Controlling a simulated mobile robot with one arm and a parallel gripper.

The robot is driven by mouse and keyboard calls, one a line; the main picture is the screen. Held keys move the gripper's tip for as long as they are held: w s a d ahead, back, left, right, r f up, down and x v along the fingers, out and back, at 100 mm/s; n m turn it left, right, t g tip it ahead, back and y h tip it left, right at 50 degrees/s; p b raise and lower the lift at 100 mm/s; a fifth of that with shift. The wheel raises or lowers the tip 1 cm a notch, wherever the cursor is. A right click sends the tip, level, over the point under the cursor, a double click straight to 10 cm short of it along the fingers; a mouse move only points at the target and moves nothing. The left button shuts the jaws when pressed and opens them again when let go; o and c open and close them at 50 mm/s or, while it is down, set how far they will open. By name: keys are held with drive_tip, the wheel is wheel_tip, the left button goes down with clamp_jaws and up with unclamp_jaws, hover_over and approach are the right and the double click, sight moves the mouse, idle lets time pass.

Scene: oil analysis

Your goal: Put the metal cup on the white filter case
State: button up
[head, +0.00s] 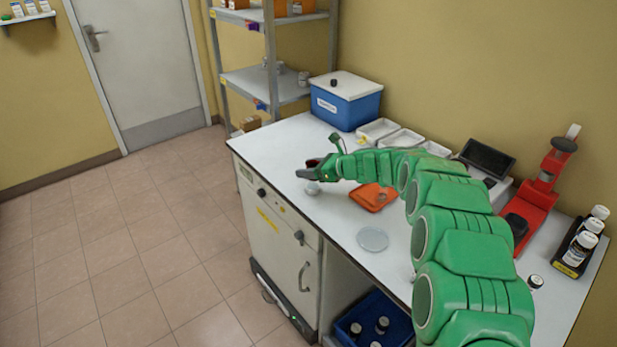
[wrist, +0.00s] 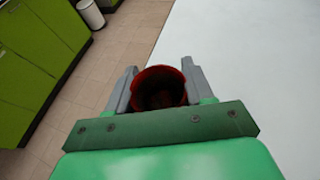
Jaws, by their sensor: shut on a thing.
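My gripper (head: 312,172) is above the left part of the white counter, seen from the head. In the wrist view my gripper (wrist: 160,88) is shut on a round, open-topped dark red cup (wrist: 160,75). The cup's inside is dark, and I cannot tell whether it is metal. In the head view my gripper mostly hides it. A flat, round whitish dish (head: 373,239) lies near the front edge. I cannot tell which thing is the white filter case.
An orange tray (head: 373,197) lies right of my gripper. White trays (head: 377,130) and a blue box with a white lid (head: 346,100) stand behind. A red device (head: 540,190) and a bottle rack (head: 578,248) are at the right. The counter's left end is mostly clear.

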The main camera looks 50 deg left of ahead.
sight(308, 184)
drive_tip(key=shift+w+a+f, duration=0.2)
drive_tip(key=shift+a+f, duration=0.15)
drive_tip(key=shift+f, duration=1.5)
drive_tip(key=shift+f, duration=0.15)
drive_tip(key=o, duration=1)
drive_tip(key=shift+o, duration=0.2)
drive_tip(key=shift+w+d+r, duration=0.2)
drive_tip(key=shift+d+r, duration=0.2)
drive_tip(key=shift+d, duration=0.1)
drive_tip(key=v, duration=1)
drive_tip(key=shift+d+r, duration=0.1)
drive_tip(key=shift+d, duration=0.1)
drive_tip(key=shift+d+r, duration=0.1)
drive_tip(key=shift+d, duration=0.1)
